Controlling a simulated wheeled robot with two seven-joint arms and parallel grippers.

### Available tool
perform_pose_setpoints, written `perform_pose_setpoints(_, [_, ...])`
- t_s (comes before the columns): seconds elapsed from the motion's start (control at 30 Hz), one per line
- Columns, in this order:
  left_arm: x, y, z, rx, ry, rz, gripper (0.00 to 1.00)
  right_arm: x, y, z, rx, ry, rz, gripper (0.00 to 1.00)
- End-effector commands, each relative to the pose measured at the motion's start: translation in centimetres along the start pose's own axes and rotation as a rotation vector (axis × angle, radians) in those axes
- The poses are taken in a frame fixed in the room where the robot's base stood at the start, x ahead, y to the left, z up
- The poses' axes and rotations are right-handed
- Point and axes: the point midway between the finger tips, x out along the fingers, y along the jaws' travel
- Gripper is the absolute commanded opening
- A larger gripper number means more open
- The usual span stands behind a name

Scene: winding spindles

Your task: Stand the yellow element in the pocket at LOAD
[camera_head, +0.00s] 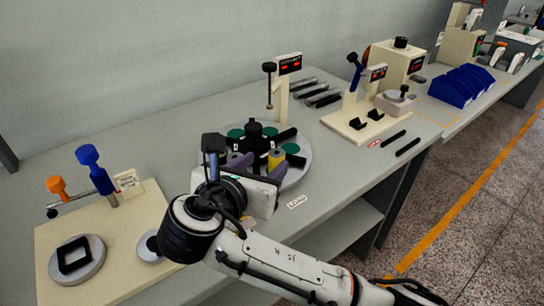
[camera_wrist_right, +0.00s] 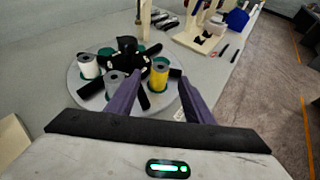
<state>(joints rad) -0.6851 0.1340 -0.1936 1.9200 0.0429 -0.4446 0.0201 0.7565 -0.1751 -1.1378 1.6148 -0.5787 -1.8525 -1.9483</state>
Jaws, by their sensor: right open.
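The yellow element (camera_head: 276,158) is a short cylinder standing upright on the round grey turntable (camera_head: 302,174), on the side near the LOAD label (camera_head: 297,201). It also shows in the right wrist view (camera_wrist_right: 159,74). My right gripper (camera_head: 260,163) is open, with its purple fingers at the turntable's near side. In the right wrist view, the yellow element appears between the two fingertips (camera_wrist_right: 161,79), with gaps on both sides. Its foot is partly hidden in the head view, so I cannot tell how deep it sits in the pocket. My left gripper is not in view.
A white cylinder (camera_wrist_right: 88,66) and a grey cylinder (camera_wrist_right: 114,84) stand elsewhere on the turntable, around a black hub (camera_head: 255,133). A cream board with blue and orange knobs (camera_head: 88,154) lies at left. A cream press stand (camera_head: 352,122) is at right.

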Motion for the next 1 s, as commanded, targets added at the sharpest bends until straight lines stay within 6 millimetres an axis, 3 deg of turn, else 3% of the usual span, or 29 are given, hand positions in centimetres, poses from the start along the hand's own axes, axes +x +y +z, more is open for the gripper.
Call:
perform_pose_setpoints(0.1, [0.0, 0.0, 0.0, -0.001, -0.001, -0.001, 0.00, -2.0, 0.0, 0.0, 0.000, 0.000, 0.002, 0.47])
perform_pose_setpoints(0.3, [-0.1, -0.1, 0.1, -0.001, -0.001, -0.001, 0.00, -3.4, 0.0, 0.0, 0.000, 0.001, 0.000, 0.47])
perform_pose_setpoints(1.0, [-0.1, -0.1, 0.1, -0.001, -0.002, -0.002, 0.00, -3.4, 0.0, 0.0, -0.001, 0.000, -0.001, 0.47])
